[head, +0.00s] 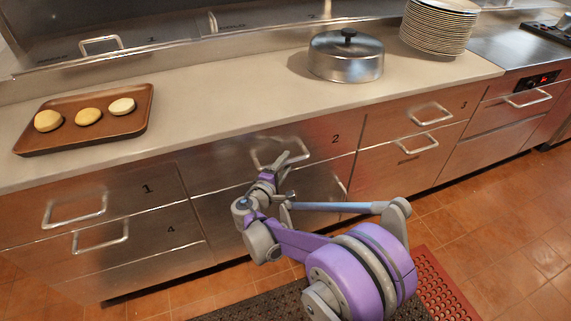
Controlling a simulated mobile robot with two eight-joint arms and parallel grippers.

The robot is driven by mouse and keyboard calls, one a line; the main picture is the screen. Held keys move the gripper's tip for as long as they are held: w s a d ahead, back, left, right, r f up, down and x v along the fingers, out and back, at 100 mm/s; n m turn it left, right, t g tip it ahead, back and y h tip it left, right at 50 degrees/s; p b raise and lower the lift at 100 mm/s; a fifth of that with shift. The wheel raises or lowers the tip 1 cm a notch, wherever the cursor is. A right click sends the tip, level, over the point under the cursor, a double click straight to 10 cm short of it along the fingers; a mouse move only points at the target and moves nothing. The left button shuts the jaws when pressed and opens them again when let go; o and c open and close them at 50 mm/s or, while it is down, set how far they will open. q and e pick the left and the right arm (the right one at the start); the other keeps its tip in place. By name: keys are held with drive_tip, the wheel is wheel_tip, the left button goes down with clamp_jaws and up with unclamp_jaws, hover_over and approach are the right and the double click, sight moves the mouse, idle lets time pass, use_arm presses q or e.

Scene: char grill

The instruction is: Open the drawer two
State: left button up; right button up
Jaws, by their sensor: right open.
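Drawer two (222,177) is a steel drawer front marked "2" in the middle of the counter, and it looks shut. Its bar handle (298,143) is partly hidden behind my right gripper (279,165). The right gripper is open and sits in front of the handle, close to its lower middle. I cannot tell whether the fingers touch the handle. My left gripper is not in view.
Drawer one (95,200) is to the left and drawer three (425,108) to the right, both with bar handles. The counter holds a brown tray (84,142) with buns, a metal lid (346,68) and stacked plates (436,38). A red mat (450,290) lies on the floor.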

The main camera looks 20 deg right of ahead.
drive_tip(key=shift+w+d, duration=0.35)
drive_tip(key=shift+c, duration=0.2)
clamp_jaws()
idle(1.1)
